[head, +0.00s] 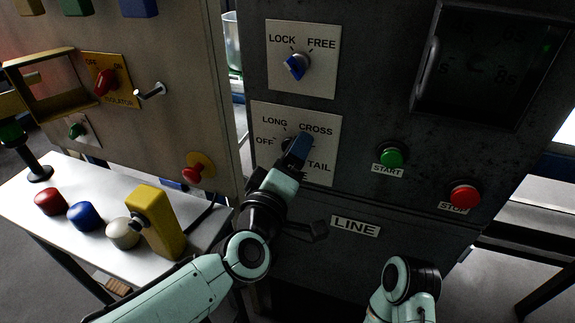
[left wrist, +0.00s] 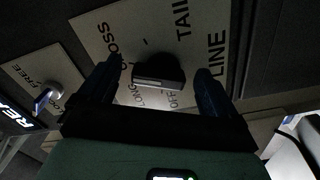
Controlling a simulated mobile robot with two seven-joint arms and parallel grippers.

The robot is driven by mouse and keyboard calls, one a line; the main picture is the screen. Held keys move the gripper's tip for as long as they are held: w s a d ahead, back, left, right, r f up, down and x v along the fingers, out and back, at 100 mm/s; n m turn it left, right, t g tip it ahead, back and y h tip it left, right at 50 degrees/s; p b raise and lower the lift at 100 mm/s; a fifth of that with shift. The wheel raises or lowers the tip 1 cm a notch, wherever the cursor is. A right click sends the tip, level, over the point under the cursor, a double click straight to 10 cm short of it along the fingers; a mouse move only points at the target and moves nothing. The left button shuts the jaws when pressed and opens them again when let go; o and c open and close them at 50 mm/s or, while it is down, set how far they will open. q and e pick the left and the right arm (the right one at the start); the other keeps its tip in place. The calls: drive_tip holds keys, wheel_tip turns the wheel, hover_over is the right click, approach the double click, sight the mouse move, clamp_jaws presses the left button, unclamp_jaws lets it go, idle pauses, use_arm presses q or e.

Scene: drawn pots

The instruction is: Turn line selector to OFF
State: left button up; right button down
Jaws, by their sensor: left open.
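The line selector plate (head: 326,117) is on the dark cabinet front, with OFF, LONG, CROSS and TAIL around its knob. My left gripper (head: 299,148) is in front of this plate and hides most of the knob in the head view. In the left wrist view the dark selector knob (left wrist: 158,74) shows between the two open fingers of my left gripper (left wrist: 158,84), with a gap visible on each side. I cannot tell which label the knob points to. Part of my right arm shows at the lower right of the head view; its gripper is out of frame.
A LOCK/FREE plate with a blue knob (head: 296,66) is above the selector. A green START button (head: 391,157) and a red STOP button (head: 464,196) are to the right. A beige panel with a red isolator knob (head: 105,82) and a white table (head: 20,188) are to the left.

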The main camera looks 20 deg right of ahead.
use_arm(q)
drive_tip(key=v, duration=1.3)
drive_tip(key=shift+s+a, duration=0.1)
drive_tip(key=shift+a, duration=0.05)
